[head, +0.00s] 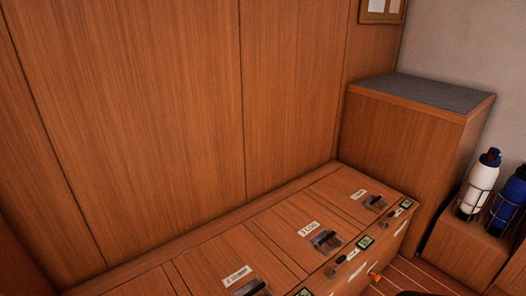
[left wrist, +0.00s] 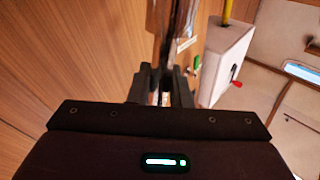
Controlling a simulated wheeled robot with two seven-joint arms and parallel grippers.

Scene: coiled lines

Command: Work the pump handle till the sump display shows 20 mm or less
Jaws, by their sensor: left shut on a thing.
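In the left wrist view my left gripper (left wrist: 162,90) is shut on a shiny upright metal bar (left wrist: 175,35), which looks like the pump handle. The bar runs up out of the top of that view, so its ends are hidden. In the head view, small green displays (head: 365,243) sit along the front edge of the bench, with another at the right (head: 406,203) and one cut off at the bottom edge (head: 305,292). Their digits are too small to read. Neither gripper shows in the head view.
The wooden bench (head: 205,255) has labelled lids with dark latches (head: 326,241). An orange knob (head: 375,278) is on its front. A grey-topped cabinet (head: 425,95) and racked bottles (head: 478,185) stand at right. The left wrist view shows a white box (left wrist: 228,60) with a red-tipped lever (left wrist: 237,84).

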